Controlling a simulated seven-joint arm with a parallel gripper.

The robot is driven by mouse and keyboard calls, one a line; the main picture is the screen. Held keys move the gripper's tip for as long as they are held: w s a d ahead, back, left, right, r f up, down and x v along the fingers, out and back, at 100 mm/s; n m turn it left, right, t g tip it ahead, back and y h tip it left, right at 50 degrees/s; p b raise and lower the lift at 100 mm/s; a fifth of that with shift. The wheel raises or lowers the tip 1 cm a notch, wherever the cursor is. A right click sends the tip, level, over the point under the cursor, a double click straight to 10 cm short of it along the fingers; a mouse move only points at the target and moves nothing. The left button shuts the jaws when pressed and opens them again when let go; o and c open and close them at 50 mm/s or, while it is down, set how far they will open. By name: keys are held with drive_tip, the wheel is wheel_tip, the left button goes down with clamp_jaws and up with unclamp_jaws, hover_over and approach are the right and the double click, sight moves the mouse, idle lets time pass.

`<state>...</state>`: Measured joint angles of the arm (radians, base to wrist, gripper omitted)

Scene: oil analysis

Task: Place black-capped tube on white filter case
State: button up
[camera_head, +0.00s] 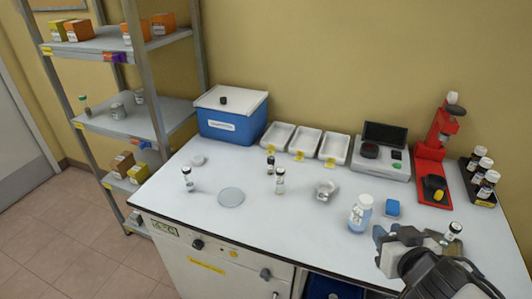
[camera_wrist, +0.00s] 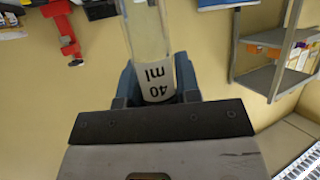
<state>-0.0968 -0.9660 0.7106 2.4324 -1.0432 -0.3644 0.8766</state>
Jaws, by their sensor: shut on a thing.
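My gripper (camera_head: 405,240) is at the front right of the bench in the head view. In the wrist view a clear tube (camera_wrist: 146,32) with a white "40 ml" label sits between its blue fingers; its cap is hidden there. A small black-capped tube (camera_head: 453,232) shows beside the gripper in the head view; I cannot tell whether it is the held one. A small white round piece (camera_head: 198,160) at the back left of the bench may be the white filter case. A pale piece (camera_head: 326,190) lies mid-bench; its kind is unclear.
More black-capped vials stand on the bench (camera_head: 280,180), (camera_head: 187,178). A flat grey disc (camera_head: 231,197) lies between them. A bottle of blue liquid (camera_head: 360,215) stands left of my gripper. Behind are a blue box (camera_head: 232,125), white trays (camera_head: 303,143), a scale (camera_head: 390,165) and a red device (camera_head: 434,150).

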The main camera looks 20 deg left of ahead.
drive_tip(key=w+a+r+n+g+y, duration=0.25)
drive_tip(key=w+a, duration=0.25)
drive_tip(key=a, duration=0.3)
drive_tip(key=w+a+r+n+g+y, duration=0.1)
drive_tip(key=w+a+n+g+y, duration=0.15)
drive_tip(key=w+a, duration=0.4)
drive_tip(key=w+a+r+n+g+y, duration=0.1)
drive_tip(key=w+a+r+n, duration=0.15)
drive_tip(key=a, duration=0.75)
drive_tip(key=a+f+n+g, duration=0.2)
drive_tip(key=a+f+g, duration=0.1)
drive_tip(key=a, duration=0.6)
drive_tip(key=w+a+f+n+g+y, duration=0.1)
drive_tip(key=a+f+n+g, duration=0.2)
drive_tip(key=a, duration=0.7)
drive_tip(key=w+a+f+n+g, duration=0.1)
drive_tip(key=a+f, duration=0.3)
drive_tip(key=a, duration=0.6)
drive_tip(key=shift+n+g+y, duration=0.4)
drive_tip(key=shift+n+g, duration=0.45)
drive_tip(key=shift+g, duration=0.05)
drive_tip(key=shift+a, duration=0.1)
drive_tip(key=w+a+f, duration=0.1)
drive_tip(key=w+a, duration=0.9)
drive_tip(key=a, duration=0.1)
drive_tip(key=shift+f, duration=0.15)
drive_tip(key=shift+a, duration=0.2)
